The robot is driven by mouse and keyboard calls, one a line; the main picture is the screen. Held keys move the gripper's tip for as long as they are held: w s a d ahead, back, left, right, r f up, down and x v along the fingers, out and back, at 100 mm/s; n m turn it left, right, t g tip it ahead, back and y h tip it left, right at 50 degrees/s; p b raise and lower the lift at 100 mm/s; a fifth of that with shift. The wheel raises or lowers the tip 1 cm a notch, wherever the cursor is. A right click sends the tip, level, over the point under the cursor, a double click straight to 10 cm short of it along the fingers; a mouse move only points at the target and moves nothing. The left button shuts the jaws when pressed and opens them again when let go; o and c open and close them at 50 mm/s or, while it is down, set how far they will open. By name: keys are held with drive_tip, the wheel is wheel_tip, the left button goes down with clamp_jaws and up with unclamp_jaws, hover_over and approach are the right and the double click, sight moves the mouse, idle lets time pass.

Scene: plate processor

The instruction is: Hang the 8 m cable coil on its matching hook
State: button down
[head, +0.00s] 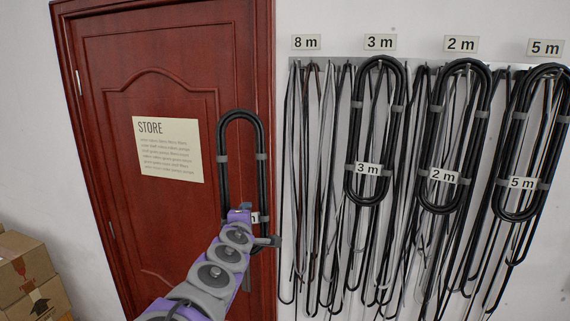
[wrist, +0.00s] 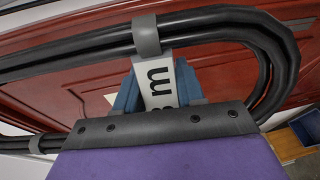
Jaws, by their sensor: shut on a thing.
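A black cable coil (head: 242,150) with grey ties is held upright in front of the red door in the head view. My gripper (head: 255,228) is shut on the coil near its lower part. The coil's tag is mostly hidden by my arm; only an "m" shows there. In the wrist view the coil (wrist: 260,42) loops past my gripper (wrist: 160,92), with a white tag (wrist: 160,80) between the blue fingers; its number is partly covered. The "8 m" sign (head: 306,42) is at the left end of the rack, to the right of the held coil. The hook under it is too small to make out.
Coils tagged 3 m (head: 368,170), 2 m (head: 444,176) and 5 m (head: 522,184) hang under matching signs. Thin loose cables (head: 330,180) hang along the rack, also below the 8 m sign. Cardboard boxes (head: 30,275) stand at lower left.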

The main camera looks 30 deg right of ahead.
drive_tip(key=s+d+r+m+g+h+p, duration=0.25)
drive_tip(key=s+r, duration=0.25)
drive_tip(key=r, duration=0.3)
drive_tip(key=s+d+r+m+g+h+p, duration=0.1)
drive_tip(key=s+d+r+m+g+h, duration=0.15)
drive_tip(key=s+d+r, duration=0.4)
drive_tip(key=w+d+f, duration=0.1)
drive_tip(key=w+d, duration=0.4)
drive_tip(key=w, duration=0.3)
drive_tip(key=shift+f+g+y, duration=0.25)
drive_tip(key=shift+g+y, duration=0.05)
drive_tip(key=shift+g, duration=0.1)
idle(0.9)
drive_tip(key=shift+w+d, duration=0.1)
idle(0.5)
drive_tip(key=c, duration=0.6)
unclamp_jaws()
